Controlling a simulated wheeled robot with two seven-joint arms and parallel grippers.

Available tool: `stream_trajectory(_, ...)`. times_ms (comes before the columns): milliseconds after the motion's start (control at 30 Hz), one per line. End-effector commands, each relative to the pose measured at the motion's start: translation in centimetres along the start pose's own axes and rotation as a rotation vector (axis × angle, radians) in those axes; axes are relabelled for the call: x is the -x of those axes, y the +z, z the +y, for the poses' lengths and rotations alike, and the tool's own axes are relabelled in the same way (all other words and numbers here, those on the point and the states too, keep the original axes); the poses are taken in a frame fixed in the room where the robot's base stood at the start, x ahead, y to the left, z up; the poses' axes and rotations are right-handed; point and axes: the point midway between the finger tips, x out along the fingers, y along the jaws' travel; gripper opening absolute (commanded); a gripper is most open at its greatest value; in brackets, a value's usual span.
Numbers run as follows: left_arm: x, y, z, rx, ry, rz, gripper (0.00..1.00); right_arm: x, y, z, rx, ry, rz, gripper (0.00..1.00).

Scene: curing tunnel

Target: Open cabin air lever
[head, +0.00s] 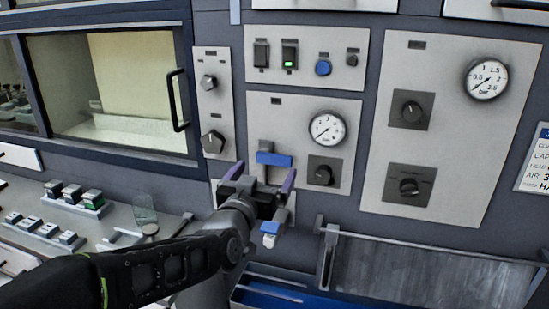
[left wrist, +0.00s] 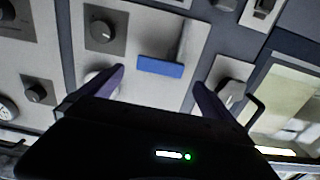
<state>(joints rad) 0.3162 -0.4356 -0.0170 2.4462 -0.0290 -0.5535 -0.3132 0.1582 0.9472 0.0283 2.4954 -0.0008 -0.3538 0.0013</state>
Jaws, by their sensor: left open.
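The lever has a blue crossbar handle (head: 273,158) and a grey stem, and sits on a pale panel below and left of a round gauge. In the left wrist view its blue handle (left wrist: 160,66) shows ahead of the fingers. My left gripper (head: 265,172) is open, in front of the panel at the lever. In the left wrist view its two dark purple fingers (left wrist: 157,80) stand apart, one toward each side of the handle, with nothing held. Contact cannot be told. The gripper hides the lower part of the lever in the head view. My right gripper is not in view.
A gauge (head: 326,129) and a black knob (head: 322,171) are right of the lever. A smaller blue-and-white part (head: 270,232) shows below the gripper. A glass-fronted cabin (head: 115,85) is at the left. A blue tray (head: 270,292) and a metal plate (head: 420,265) lie below.

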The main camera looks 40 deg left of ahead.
Motion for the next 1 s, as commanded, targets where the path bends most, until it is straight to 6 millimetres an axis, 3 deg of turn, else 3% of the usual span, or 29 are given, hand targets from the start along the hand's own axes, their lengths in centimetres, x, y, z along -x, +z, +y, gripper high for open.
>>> stream_trajectory(167, -1.3, -0.1, 0.0, 0.001, 0.001, -0.001, 1.0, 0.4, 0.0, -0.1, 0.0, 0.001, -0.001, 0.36)
stream_trajectory(600, -7.0, -0.1, 0.0, 0.0, 0.001, -0.001, 1.0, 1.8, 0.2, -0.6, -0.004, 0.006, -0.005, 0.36)
stream_trajectory(1000, -7.7, 0.0, 0.0, 0.001, 0.001, 0.0, 0.98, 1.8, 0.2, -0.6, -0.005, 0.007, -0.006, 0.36)
